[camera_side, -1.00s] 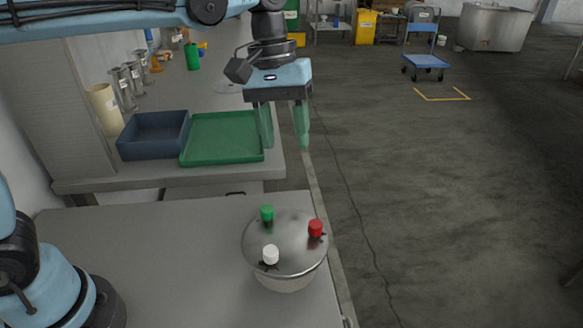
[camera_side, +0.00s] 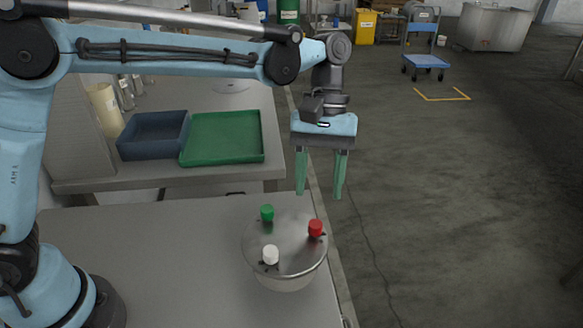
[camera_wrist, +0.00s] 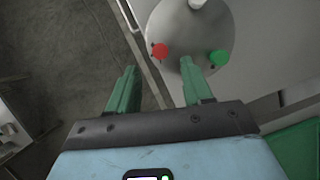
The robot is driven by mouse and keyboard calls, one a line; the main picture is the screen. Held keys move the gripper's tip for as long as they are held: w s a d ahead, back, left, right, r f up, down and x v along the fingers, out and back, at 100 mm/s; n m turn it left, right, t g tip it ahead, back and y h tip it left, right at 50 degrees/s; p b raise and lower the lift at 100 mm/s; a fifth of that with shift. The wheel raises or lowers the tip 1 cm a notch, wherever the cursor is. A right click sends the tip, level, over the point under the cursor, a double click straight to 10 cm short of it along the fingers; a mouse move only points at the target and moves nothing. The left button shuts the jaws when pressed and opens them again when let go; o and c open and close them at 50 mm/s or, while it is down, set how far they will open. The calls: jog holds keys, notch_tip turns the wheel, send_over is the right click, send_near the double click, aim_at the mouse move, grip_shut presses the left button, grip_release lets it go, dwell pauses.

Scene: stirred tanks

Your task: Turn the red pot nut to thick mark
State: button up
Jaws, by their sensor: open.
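The steel pot (camera_side: 285,281) stands on the near grey bench with a round lid (camera_side: 290,242). The red nut (camera_side: 315,228) is at the lid's right; it also shows in the wrist view (camera_wrist: 159,51). The green nut (camera_side: 267,212) is at the back and the white nut (camera_side: 270,254) at the front. A small dark mark lies beside the red nut; its thickness is too small to tell. My gripper (camera_side: 319,196) is open and empty, its green fingers pointing down, above and beyond the red nut. In the wrist view the gripper (camera_wrist: 156,78) is apart from the nuts.
The near bench (camera_side: 160,250) is clear left of the pot. A green tray (camera_side: 225,158) and a dark blue bin (camera_side: 152,153) sit on the far bench. The bench's right edge runs close beside the pot, with open floor beyond.

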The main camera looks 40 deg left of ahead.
aim_at(315, 223)
jog(key=shift+x, duration=3.1)
grip_shut()
